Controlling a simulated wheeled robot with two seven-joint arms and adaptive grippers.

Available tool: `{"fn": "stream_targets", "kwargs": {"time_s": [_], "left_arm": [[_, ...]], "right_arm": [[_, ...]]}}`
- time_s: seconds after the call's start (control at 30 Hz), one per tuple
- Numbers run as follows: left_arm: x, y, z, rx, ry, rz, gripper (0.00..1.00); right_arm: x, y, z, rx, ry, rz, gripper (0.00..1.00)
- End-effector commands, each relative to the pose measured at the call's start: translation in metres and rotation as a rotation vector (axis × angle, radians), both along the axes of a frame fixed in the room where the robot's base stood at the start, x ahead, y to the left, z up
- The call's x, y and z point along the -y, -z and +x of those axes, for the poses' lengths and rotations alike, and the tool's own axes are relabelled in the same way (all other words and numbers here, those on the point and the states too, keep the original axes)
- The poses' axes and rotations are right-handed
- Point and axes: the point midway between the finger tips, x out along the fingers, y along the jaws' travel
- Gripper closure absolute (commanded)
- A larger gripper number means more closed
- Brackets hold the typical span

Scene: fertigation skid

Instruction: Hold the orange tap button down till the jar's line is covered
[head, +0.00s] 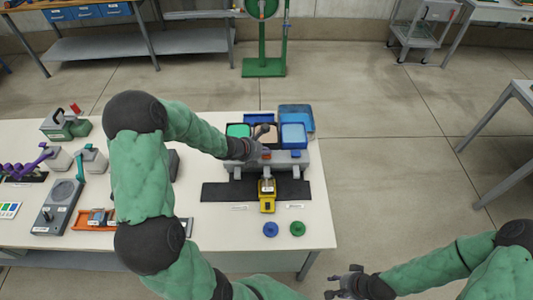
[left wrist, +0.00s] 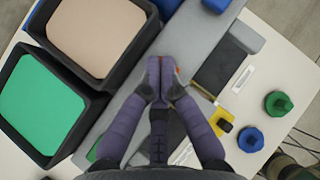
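The orange tap button (head: 267,155) sits on the grey tap block (head: 298,164) in the head view. My left gripper (head: 258,143) is right at the button. In the left wrist view its fingertips (left wrist: 161,75) are together, and a sliver of orange shows beside them. Whether the button is pressed down cannot be told. A yellow holder (head: 268,206) stands in front of the tap block, with a small pale shape in it that may be the jar. The jar's line and its level are too small to see. My right gripper (head: 345,282) is empty, its fingers apart, beyond the table's right edge.
Green (head: 238,130), beige (left wrist: 95,35) and blue (head: 293,134) tanks stand behind the block. A blue button (head: 296,154) is to the right. Blue (head: 271,229) and green (head: 297,228) knobs lie near the front edge.

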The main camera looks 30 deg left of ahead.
Motion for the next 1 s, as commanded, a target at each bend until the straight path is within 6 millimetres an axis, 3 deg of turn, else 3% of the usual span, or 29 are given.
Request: {"fn": "stream_targets", "kwargs": {"time_s": [0.73, 1.0], "left_arm": [[0.000, 0.000, -0.001, -0.002, 0.000, -0.001, 1.00], [0.000, -0.011, 0.000, -0.001, 0.001, 0.001, 1.00]], "right_arm": [[0.000, 0.000, 0.000, 0.000, 0.000, 0.000, 0.60], [0.000, -0.009, 0.000, 0.000, 0.000, 0.000, 0.60]]}}
